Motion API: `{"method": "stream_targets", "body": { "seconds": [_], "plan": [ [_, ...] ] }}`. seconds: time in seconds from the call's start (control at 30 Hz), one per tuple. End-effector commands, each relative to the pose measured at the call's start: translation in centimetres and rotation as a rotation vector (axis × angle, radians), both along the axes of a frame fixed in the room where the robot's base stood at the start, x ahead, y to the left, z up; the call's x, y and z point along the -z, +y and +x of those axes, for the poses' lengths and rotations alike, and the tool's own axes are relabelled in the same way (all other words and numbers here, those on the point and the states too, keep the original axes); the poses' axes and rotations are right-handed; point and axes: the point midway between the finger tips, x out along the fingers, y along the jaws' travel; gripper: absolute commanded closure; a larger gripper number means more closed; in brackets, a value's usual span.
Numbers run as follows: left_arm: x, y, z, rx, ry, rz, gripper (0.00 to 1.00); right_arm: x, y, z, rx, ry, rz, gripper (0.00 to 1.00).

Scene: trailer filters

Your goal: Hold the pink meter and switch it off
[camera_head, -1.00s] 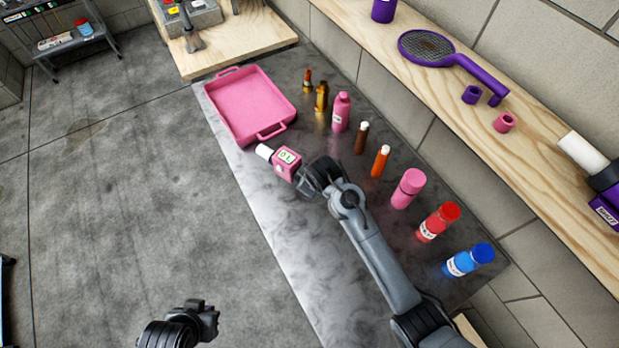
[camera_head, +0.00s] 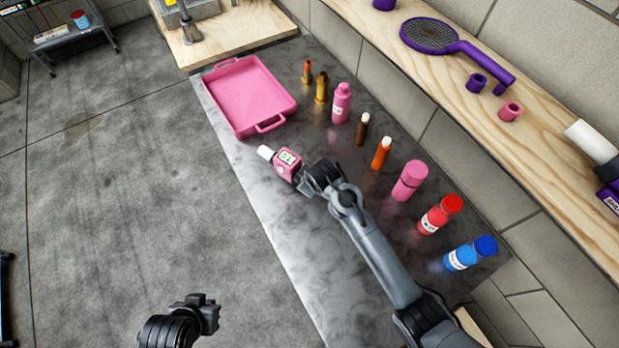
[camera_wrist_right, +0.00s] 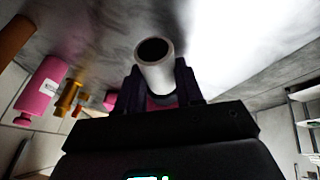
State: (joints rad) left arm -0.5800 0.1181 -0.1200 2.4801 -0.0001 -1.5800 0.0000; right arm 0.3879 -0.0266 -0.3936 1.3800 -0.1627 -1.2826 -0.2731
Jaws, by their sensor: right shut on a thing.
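The pink meter (camera_head: 286,164) has a small lit display with dark characters, too small to read surely, and a white cylindrical end (camera_head: 265,152). My right gripper (camera_head: 301,180) is shut on the meter over the grey counter. In the right wrist view, the white end with its dark round opening (camera_wrist_right: 153,52) stands between the fingers (camera_wrist_right: 160,88), with a bit of pink below. A green lit readout shows at the bottom edge there. I cannot make out a switch. My left gripper (camera_head: 208,310) hangs over the floor, away from the meter, with nothing visible in it; its jaw opening is unclear.
A pink tray (camera_head: 262,127) lies on the counter (camera_head: 268,205) beyond the meter. Several bottles, including a pink one (camera_head: 410,180), a red one (camera_head: 441,214) and a blue one (camera_head: 470,253), line the wall side. A wooden shelf holds a purple racket (camera_head: 430,36).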

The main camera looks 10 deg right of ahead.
Motion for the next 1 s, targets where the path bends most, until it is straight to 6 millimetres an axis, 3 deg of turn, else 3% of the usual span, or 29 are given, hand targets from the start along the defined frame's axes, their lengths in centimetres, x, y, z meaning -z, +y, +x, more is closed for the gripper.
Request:
{"method": "stream_targets", "body": {
  "seconds": [1.0],
  "plan": [
    [2.0, -0.1, 0.0, -0.004, 0.000, -0.005, 1.00, 4.7, 0.0, 0.0, 0.001, -0.002, 0.001, 1.00]
  ]
}}
